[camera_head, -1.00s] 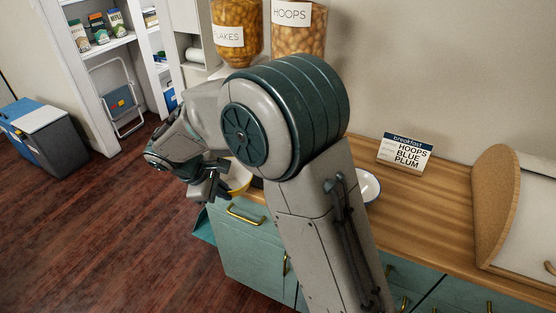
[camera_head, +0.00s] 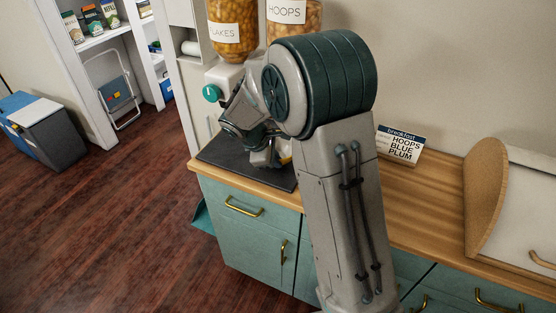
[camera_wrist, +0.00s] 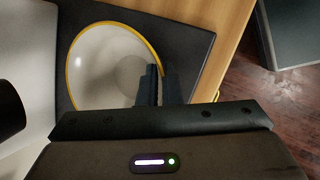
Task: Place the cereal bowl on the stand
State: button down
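The cereal bowl (camera_wrist: 95,70), white with a yellow rim, is in the wrist view over a dark flat slab (camera_wrist: 195,45). In the head view only a sliver of its yellow rim (camera_head: 285,160) shows behind my arm. My gripper (camera_wrist: 160,80) has its two dark fingers close together on either side of the bowl's near right wall, pinching the rim. In the head view my gripper (camera_head: 262,157) is low over the slab (camera_head: 235,173) at the counter's left end. I cannot tell whether the bowl touches the slab. No other stand shows.
Cereal dispensers (camera_head: 232,40) stand behind the slab, one with a teal knob (camera_head: 211,93). A breakfast card (camera_head: 400,146) reading HOOPS, BLUE, PLUM stands on the wooden counter (camera_head: 435,195). The counter right of my arm is partly clear before a wooden-sided box (camera_head: 482,205).

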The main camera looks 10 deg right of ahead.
jog(key=shift+d+x, duration=0.2)
jog(key=shift+x, duration=0.7)
jog(key=shift+a, duration=0.15)
jog(key=shift+f, duration=0.15)
jog(key=c, duration=1.6)
grip_release()
